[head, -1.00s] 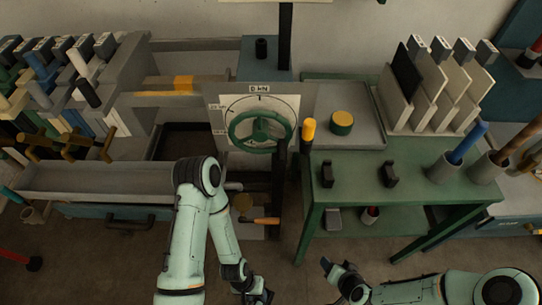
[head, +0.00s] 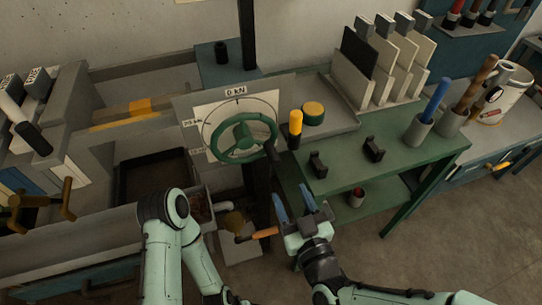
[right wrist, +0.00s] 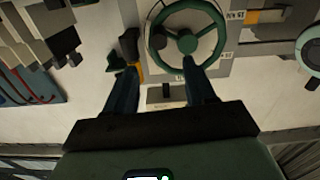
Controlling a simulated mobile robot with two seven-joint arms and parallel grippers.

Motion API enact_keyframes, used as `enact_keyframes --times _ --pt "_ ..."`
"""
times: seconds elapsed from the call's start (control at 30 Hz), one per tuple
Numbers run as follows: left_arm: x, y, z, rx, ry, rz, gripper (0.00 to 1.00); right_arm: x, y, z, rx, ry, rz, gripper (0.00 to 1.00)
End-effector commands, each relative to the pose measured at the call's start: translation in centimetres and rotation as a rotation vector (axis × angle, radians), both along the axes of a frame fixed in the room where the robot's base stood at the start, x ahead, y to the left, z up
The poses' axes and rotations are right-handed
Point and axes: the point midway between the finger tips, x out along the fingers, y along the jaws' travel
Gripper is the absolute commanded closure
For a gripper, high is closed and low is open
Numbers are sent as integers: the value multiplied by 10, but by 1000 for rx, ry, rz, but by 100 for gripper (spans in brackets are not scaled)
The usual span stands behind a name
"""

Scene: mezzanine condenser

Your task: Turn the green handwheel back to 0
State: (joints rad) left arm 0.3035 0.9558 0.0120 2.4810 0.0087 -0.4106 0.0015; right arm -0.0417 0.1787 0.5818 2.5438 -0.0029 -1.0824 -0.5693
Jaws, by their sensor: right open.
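The green handwheel (head: 243,138) is mounted upright in front of a pale dial plate (head: 205,107) marked "0 kN" at its top; more marks show at the left. I cannot tell which mark the wheel stands at. My right gripper (head: 293,197) is open and empty, below and to the right of the wheel. In the right wrist view, the wheel (right wrist: 188,39) fills the top middle, with a dark knob at its rim. The right gripper's fingers (right wrist: 162,85) point towards it, apart, with nothing between them.
A yellow-topped post (head: 295,125) stands just right of the wheel. A green bench (head: 400,150) with black holders and cups is to the right. An orange-handled lever (head: 265,233) sticks out below the wheel.

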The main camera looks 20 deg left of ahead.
Motion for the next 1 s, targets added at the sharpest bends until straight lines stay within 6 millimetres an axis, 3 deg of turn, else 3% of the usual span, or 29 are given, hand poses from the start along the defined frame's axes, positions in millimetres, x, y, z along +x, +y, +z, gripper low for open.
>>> enact_keyframes --times 0.27,0.5,0.7,1.0 --pt "-10 0 32 -7 43 -10 57 19 13 3 1 8 1 45" --pt "-8 0 35 -6 41 -9 57 64 43 0 2 5 -2 45" --pt "-6 0 40 -6 38 -9 57 92 62 0 2 5 -1 45" --pt "-6 0 43 -6 37 -9 57 107 72 -1 0 4 -1 45"
